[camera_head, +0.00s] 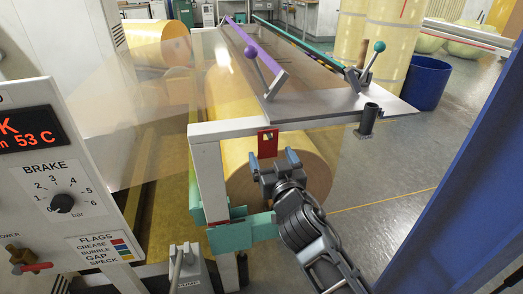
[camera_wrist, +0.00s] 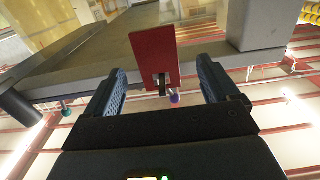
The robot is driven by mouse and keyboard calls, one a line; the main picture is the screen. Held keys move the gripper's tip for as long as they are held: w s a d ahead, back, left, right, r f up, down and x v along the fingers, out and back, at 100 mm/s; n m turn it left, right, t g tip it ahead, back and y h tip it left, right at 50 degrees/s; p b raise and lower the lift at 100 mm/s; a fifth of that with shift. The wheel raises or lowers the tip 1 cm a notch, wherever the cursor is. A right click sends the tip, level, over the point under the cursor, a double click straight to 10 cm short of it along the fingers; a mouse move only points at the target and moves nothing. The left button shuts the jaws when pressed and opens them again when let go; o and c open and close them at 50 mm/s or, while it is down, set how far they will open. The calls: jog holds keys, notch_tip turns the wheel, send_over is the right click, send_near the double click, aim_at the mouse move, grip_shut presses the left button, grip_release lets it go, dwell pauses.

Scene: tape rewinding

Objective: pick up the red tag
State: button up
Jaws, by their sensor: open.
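The red tag (camera_head: 267,143) hangs at the front edge of the grey shelf plate, beside the white frame post. In the wrist view the red tag (camera_wrist: 155,55) appears between my two fingers, with a small cutout and a dark peg at its lower part. My gripper (camera_head: 275,162) is open just below the tag in the head view. In the wrist view my gripper (camera_wrist: 160,85) has a finger on each side of the tag, with gaps on both sides. I cannot tell how deep the tag sits between the fingers.
The grey plate (camera_head: 345,107) carries a purple-knobbed lever (camera_head: 252,54) and a teal-knobbed lever (camera_head: 379,47). A dark tube holder (camera_head: 368,120) stands at its right edge. The white frame (camera_head: 210,165) and a large yellow roll (camera_head: 300,175) are close by. A blue panel (camera_head: 450,190) is at right.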

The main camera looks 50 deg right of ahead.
aim_at(268, 146)
jog(key=p+x, duration=0.2)
jog(key=x, duration=0.5)
jog(key=shift+s+d+r, duration=0.1)
jog(key=shift+d+r, duration=0.05)
jog(key=c, duration=1)
